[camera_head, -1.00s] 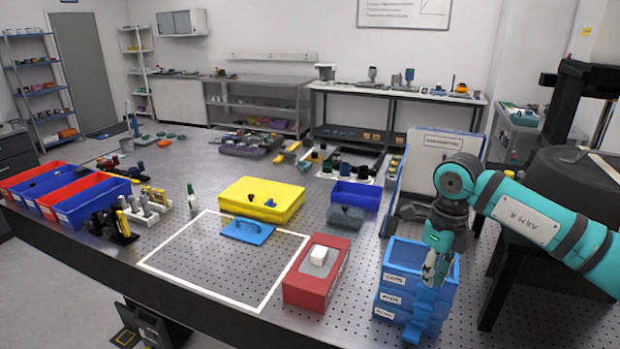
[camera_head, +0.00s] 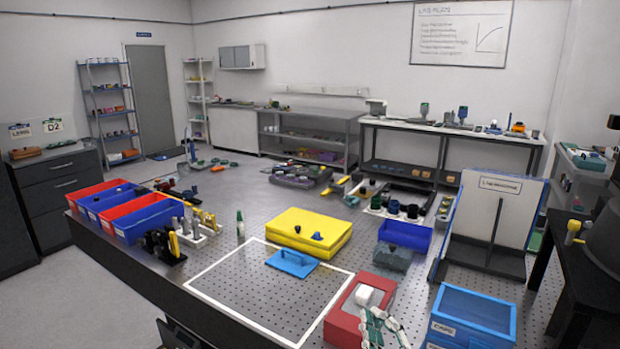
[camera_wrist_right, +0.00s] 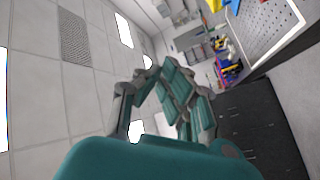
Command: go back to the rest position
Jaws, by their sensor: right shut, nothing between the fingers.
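My right gripper (camera_head: 384,328) shows at the bottom edge of the head view, in front of the red box's right side. It is shut and empty; most of its arm is out of the picture. In the right wrist view its teal and grey fingers (camera_wrist_right: 165,95) fill the middle, with ceiling and floor behind them. My left gripper is in neither view.
A white-outlined area (camera_head: 225,261) is mostly bare. A panel (camera_head: 494,207) stands at right.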

